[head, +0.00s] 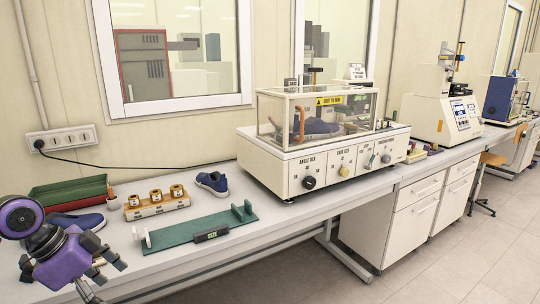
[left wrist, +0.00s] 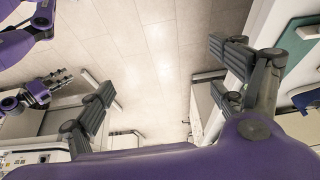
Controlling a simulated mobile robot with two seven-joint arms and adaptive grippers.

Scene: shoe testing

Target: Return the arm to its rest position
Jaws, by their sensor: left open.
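My left gripper (head: 108,280) is at the lower left of the head view, at the front edge of the bench. It is open and empty. In the left wrist view its dark fingers (left wrist: 165,92) are spread wide, with floor tiles between them. My right gripper (left wrist: 58,80) shows small at the left of the left wrist view, on a purple arm, away from the bench items. Whether its fingers are open or shut is too small to tell. The right arm does not show in the head view.
The bench near my left gripper holds a blue shoe (head: 75,220), a green size gauge (head: 205,232), a wooden weight block (head: 157,206) and another shoe (head: 212,182). Green and red trays (head: 68,190) stand behind. A test machine (head: 320,165) holds a shoe. Floor (head: 420,270) is clear.

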